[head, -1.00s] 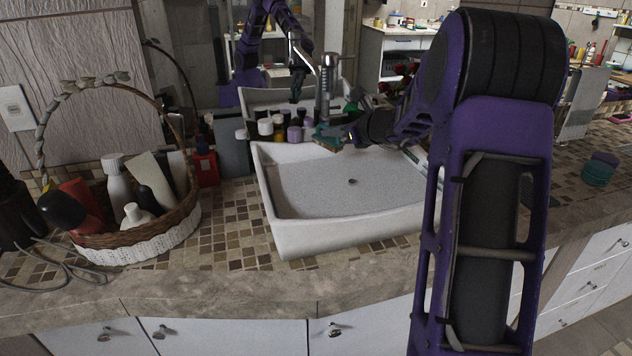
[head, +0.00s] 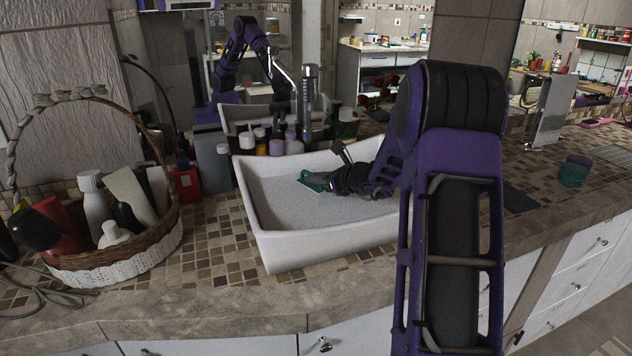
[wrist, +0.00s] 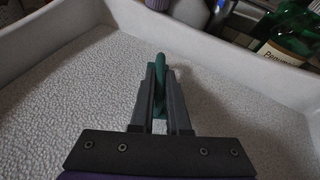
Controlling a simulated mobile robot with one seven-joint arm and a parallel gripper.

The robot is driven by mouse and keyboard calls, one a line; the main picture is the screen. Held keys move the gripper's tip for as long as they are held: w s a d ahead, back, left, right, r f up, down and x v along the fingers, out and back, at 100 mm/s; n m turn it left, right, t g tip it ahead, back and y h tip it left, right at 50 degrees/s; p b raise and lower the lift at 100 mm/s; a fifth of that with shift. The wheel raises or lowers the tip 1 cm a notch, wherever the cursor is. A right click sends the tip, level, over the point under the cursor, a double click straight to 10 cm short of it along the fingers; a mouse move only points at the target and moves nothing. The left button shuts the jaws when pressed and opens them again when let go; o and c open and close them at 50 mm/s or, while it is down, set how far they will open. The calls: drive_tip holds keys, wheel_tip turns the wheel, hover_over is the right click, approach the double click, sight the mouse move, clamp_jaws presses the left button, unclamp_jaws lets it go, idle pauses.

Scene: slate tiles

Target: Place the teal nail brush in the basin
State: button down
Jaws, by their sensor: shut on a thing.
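The teal nail brush (head: 312,182) is in my gripper (head: 326,180), low inside the white basin (head: 283,246). In the wrist view the two fingers of my gripper (wrist: 160,92) are shut on the brush (wrist: 160,75), with a thin teal strip showing between and beyond them. The basin floor (wrist: 75,95) lies close around the fingers and its wall (wrist: 215,55) rises behind. I cannot tell whether the brush touches the floor. Most of the brush is hidden by the fingers.
Several bottles (head: 276,146) stand behind the basin, by the upright tap (head: 309,105). A wicker basket (head: 125,255) of bottles stands to the left. A green bottle (wrist: 293,30) is beyond the basin wall. A teal and purple round thing (head: 574,171) stands on the right counter.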

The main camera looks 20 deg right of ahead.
drive_tip(key=shift+f, duration=0.15)
drive_tip(key=c, duration=1.3)
unclamp_jaws()
drive_tip(key=shift+f, duration=0.1)
drive_tip(key=shift+c, duration=0.2)
drive_tip(key=o, duration=0.4)
drive_tip(key=shift+o, duration=0.2)
drive_tip(key=shift+s+d+r, duration=0.15)
drive_tip(key=shift+s+r, duration=0.1)
drive_tip(key=shift+r, duration=0.15)
drive_tip(key=p+v, duration=0.1)
drive_tip(key=v, duration=1)
drive_tip(key=shift+s, duration=0.25)
